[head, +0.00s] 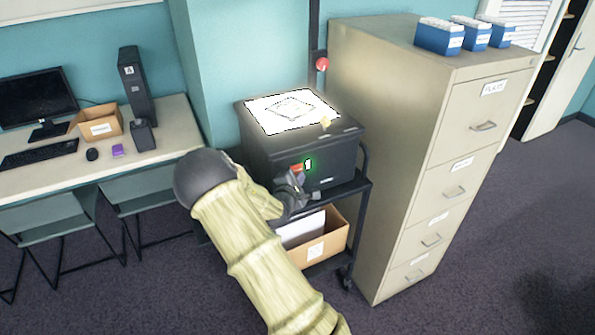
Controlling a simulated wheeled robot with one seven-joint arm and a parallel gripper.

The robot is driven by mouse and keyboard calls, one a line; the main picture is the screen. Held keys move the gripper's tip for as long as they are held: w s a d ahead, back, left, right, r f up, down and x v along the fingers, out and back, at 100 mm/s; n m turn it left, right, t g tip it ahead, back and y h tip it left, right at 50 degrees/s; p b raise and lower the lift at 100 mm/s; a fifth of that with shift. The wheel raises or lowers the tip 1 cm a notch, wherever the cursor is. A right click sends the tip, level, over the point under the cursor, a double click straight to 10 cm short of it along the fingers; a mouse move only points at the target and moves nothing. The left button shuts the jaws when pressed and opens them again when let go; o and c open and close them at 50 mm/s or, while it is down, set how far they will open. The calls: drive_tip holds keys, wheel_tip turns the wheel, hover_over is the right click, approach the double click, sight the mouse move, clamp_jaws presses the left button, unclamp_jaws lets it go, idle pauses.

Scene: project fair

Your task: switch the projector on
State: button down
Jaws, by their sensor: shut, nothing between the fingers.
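The overhead projector (258,160) is a dark grey box on a black cart. Its top plate (290,110) glows bright white, with a diamond-shaped line drawing on it. A small switch (308,164) on its front face shows a green glow around a white middle. A dark post with a red knob (322,64) rises at its back. My gripper (297,173) is shut and empty, at the front face just left of the switch. I cannot tell whether it touches the projector. My gripper and arm hide part of the front's lower left.
A cardboard box (335,238) with papers sits on the cart's lower shelf. A tall beige filing cabinet (395,130) stands close on the right. A desk (60,175) with a computer (135,85) is on the left. Carpet is clear at the front right.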

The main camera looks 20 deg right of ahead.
drive_tip(key=s, duration=0.6)
drive_tip(key=shift+p, duration=0.35)
